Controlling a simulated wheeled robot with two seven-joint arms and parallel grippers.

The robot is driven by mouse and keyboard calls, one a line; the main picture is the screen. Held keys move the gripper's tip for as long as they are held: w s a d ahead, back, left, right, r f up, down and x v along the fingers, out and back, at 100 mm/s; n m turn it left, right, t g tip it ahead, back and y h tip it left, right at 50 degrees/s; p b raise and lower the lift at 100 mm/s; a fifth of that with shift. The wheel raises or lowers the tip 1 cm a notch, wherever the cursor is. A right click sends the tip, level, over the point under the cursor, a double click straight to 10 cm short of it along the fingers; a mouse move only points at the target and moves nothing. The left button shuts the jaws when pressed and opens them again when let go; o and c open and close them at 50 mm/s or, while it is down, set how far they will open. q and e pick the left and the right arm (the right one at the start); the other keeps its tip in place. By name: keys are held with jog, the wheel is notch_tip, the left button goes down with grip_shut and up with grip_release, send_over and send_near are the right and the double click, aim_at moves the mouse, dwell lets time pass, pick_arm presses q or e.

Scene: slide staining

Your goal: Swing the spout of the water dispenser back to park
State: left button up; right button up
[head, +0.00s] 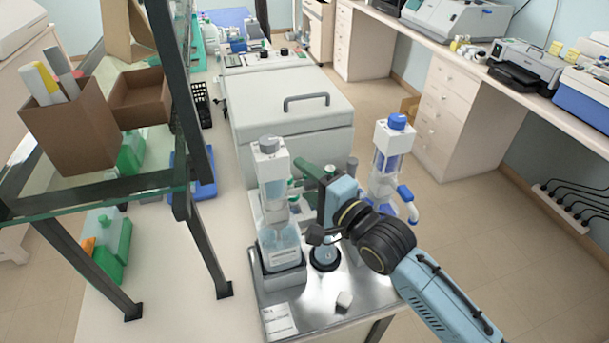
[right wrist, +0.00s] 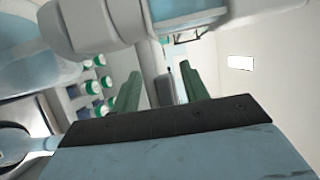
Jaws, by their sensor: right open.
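Two bottle-top dispensers show in the head view. One has a grey cap (head: 268,145) and stands on a clear bottle (head: 281,250) in a grey holder. The other has a blue cap (head: 397,122) and a blue-tipped spout (head: 406,194), farther right. I cannot read which one holds water. My right gripper (head: 308,172) is between the two, close beside the grey-capped one. In the right wrist view its green fingers (right wrist: 163,88) are apart, with a pale upright part (right wrist: 152,58) beyond and between them. Contact cannot be told. My left gripper is out of view.
A metal-topped bench (head: 318,310) carries a label card (head: 280,320), a small white piece (head: 344,299) and a dark round base (head: 325,257). A glass shelf rack (head: 90,190) stands at left. A large lidded white box (head: 290,110) is behind.

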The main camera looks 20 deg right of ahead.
jog(key=shift+w+a, duration=0.1)
jog(key=shift+w, duration=0.15)
grip_shut()
jog(key=shift+a, duration=0.1)
